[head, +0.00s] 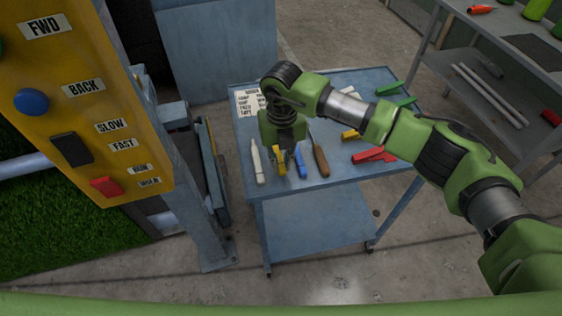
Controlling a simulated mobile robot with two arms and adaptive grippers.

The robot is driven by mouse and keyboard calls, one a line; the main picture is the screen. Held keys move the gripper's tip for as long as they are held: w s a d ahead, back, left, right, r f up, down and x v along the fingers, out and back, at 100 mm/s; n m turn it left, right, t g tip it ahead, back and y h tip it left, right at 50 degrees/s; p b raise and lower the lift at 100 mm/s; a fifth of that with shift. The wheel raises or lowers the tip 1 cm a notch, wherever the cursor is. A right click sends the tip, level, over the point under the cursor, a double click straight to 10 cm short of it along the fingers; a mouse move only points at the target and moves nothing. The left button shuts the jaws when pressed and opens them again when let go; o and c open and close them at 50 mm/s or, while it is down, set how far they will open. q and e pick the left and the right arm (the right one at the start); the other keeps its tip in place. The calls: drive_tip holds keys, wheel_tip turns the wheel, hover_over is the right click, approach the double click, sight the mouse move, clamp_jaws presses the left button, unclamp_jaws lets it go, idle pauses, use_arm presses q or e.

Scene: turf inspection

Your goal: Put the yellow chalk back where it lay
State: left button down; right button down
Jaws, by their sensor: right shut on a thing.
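A yellow stick that looks like the yellow chalk (280,165) shows just below my right gripper (281,148), over the front part of the blue cart top (295,191). The right gripper points down and is shut on the yellow chalk; the arm hides the upper end of the chalk. I cannot tell whether its lower end touches the cart top. My left gripper is not in view.
Close beside the chalk are a white stick (257,162), a blue stick (300,161) and a brown-handled tool (321,159). Red pieces (374,155), another yellow piece (350,135) and green pieces (390,88) lie farther right. A yellow control panel (85,95) stands left.

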drive_tip(key=shift+f+p, duration=0.3)
drive_tip(key=shift+f, duration=0.45)
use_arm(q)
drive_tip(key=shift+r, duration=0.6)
use_arm(e)
drive_tip(key=shift+f, duration=0.1)
drive_tip(key=shift+f+b, duration=0.2)
drive_tip(key=shift+b, duration=0.1)
drive_tip(key=c, duration=2)
unclamp_jaws()
drive_tip(key=shift+r, duration=0.1)
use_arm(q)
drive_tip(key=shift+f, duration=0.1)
